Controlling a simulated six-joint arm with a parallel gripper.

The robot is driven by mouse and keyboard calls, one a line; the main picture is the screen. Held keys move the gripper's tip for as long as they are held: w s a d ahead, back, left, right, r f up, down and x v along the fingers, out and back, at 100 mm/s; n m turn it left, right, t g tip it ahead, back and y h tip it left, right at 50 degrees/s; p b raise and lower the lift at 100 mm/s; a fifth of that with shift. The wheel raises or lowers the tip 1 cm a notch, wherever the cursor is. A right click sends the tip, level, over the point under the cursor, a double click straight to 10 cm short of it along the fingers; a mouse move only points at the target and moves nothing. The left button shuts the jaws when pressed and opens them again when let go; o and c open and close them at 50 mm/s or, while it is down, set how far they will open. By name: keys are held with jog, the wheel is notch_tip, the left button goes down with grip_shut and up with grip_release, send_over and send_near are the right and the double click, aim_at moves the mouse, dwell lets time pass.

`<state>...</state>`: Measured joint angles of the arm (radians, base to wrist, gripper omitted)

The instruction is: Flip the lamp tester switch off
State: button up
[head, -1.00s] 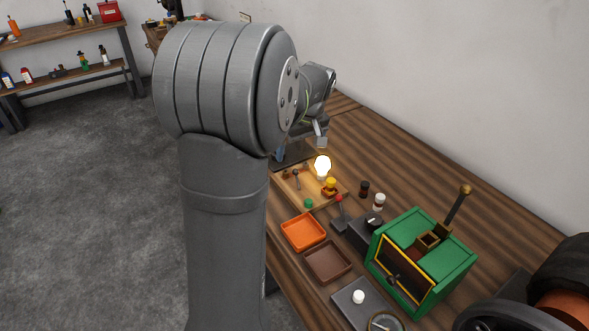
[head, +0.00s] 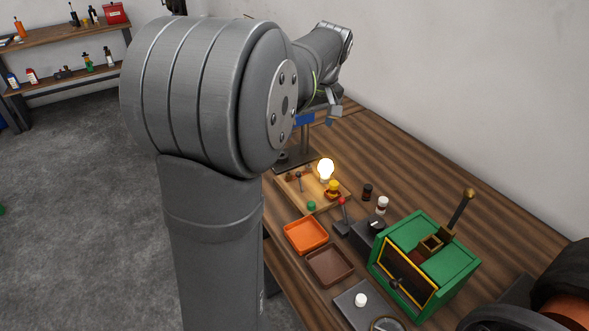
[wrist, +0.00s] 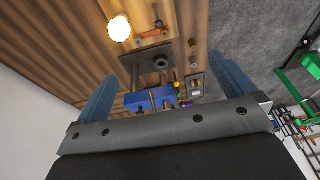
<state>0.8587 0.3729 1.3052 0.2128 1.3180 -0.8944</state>
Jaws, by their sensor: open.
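The lamp tester is a light wooden board (head: 322,201) on the bench with a lit, glowing bulb (head: 325,169). A small upright lever (head: 298,182) stands on the board left of the bulb; I cannot tell its position clearly. A separate red-knobbed lever (head: 342,205) stands on a dark base in front of the board. My gripper (head: 334,112) is above and behind the board, apart from it. In the wrist view my gripper (wrist: 165,72) is open and empty between its blue fingers, and the lit bulb (wrist: 119,28) shows at the upper left.
A blue vise (wrist: 148,102) lies in the wrist view between the fingers. An orange tray (head: 305,235), a brown tray (head: 330,265) and a green box (head: 424,262) with a tall brass-topped lever stand nearer on the bench.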

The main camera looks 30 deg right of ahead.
jog(key=shift+s+r, duration=0.1)
jog(key=shift+r, duration=0.2)
jog(key=shift+c, duration=0.2)
